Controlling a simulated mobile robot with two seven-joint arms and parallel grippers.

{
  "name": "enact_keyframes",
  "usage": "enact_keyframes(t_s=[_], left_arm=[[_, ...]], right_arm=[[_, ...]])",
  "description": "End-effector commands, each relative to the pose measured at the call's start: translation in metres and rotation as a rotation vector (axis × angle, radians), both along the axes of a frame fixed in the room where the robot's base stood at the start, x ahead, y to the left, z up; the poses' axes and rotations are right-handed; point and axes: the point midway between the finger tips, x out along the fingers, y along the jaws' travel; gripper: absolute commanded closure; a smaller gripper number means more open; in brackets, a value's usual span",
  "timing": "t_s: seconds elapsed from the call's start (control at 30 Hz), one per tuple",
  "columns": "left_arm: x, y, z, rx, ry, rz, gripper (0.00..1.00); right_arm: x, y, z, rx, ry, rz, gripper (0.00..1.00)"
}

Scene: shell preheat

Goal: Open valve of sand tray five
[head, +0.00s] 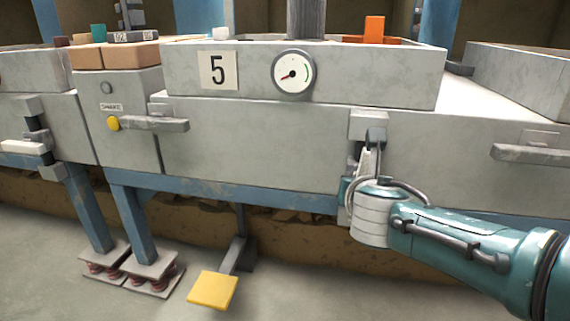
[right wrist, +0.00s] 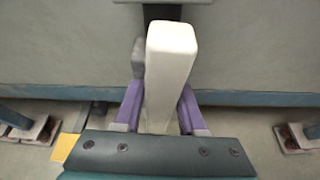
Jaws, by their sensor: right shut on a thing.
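Sand tray five (head: 255,130) is a grey metal box with a "5" label (head: 218,70) and a round gauge (head: 293,74) on its upper front. Its valve handle (head: 367,162) is a pale lever on the tray's front, right of the gauge. The lever hangs downward from a dark pivot under a grey bracket (head: 369,124). My right gripper (head: 362,178) is at the lever's lower part, coming from the lower right. In the right wrist view the pale lever (right wrist: 168,70) runs between the two purple fingers (right wrist: 158,108), which are shut on it. My left gripper is out of view.
Another lever (head: 540,154) lies horizontal at the right, and one beside a yellow knob (head: 170,124) at the left. A yellow pedal (head: 213,290) sticks out low in front. Blue legs (head: 132,222) stand on springs. An orange block (head: 374,30) sits on top.

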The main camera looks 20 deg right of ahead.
Motion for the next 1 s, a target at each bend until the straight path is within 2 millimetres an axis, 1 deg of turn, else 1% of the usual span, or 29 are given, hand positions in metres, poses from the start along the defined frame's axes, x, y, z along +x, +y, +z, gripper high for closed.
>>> enact_keyframes(t_s=[0.03, 0.27, 0.77, 0.8, 0.93, 0.97, 1.0], left_arm=[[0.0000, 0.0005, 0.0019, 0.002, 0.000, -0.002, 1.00], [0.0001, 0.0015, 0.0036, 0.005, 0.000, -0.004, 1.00], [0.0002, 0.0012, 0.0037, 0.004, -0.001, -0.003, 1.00], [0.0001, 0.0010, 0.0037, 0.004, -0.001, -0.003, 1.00], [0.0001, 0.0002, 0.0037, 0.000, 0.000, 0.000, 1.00], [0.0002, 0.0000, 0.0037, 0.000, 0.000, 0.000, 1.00], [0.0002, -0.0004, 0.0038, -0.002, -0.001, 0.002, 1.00]], right_arm=[[0.0011, 0.0006, 0.0027, -0.019, 0.008, 0.002, 1.00], [0.0004, -0.0005, 0.0018, -0.074, 0.042, 0.000, 1.00], [0.0000, -0.0008, 0.0011, -0.089, 0.052, 0.001, 1.00], [-0.0001, -0.0008, 0.0010, -0.089, 0.052, 0.001, 0.57], [-0.0002, -0.0009, 0.0006, -0.087, 0.052, 0.001, 0.42], [-0.0002, -0.0008, 0.0005, -0.087, 0.052, 0.001, 0.40], [-0.0003, -0.0009, 0.0004, -0.086, 0.052, 0.000, 0.40]])
